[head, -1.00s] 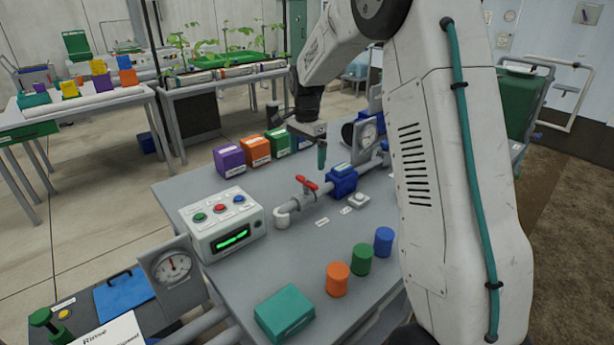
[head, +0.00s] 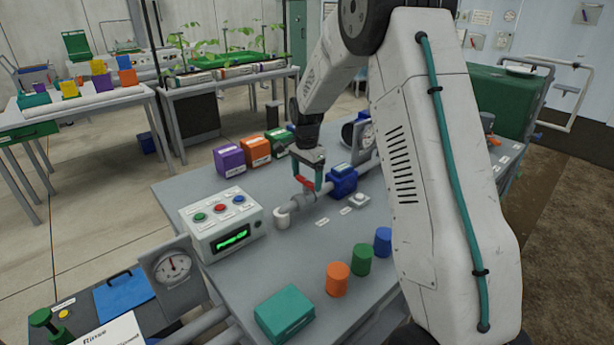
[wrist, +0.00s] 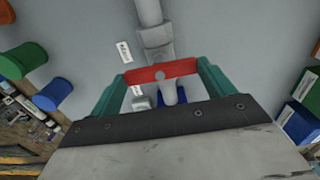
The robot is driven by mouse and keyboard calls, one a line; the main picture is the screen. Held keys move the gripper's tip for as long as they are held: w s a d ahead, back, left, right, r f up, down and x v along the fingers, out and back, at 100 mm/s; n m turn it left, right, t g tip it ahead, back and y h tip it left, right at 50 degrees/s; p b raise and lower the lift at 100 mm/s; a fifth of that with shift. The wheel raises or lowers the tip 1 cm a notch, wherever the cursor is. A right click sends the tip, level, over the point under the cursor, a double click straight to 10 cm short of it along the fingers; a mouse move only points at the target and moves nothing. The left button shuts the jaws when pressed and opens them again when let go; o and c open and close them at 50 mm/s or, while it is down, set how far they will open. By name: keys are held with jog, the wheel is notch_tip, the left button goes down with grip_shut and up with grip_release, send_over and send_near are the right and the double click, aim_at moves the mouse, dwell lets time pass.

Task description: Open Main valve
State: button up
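The valve has a red lever handle (head: 304,182) on a grey pipe (head: 325,191) over the grey bench. In the wrist view the red handle (wrist: 161,73) lies across the pipe (wrist: 149,12). My gripper (head: 306,179) points down over the valve, with its teal fingers apart. In the wrist view my gripper (wrist: 162,78) has one finger at each end of the handle. Whether either finger touches it I cannot tell for sure. The valve's label is too small to read.
A control box (head: 222,221) with coloured buttons and a green display stands left of the valve. A blue pipe unit (head: 343,182) sits just right of it, with a gauge (head: 366,138) behind. Orange, green and blue cylinders (head: 361,260) stand at the front.

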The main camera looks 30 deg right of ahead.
jog(key=shift+c, duration=0.9)
jog(key=n, duration=0.9)
jog(key=shift+w+r, duration=0.1)
jog(key=n, duration=0.5)
jog(key=shift+n, duration=2.1)
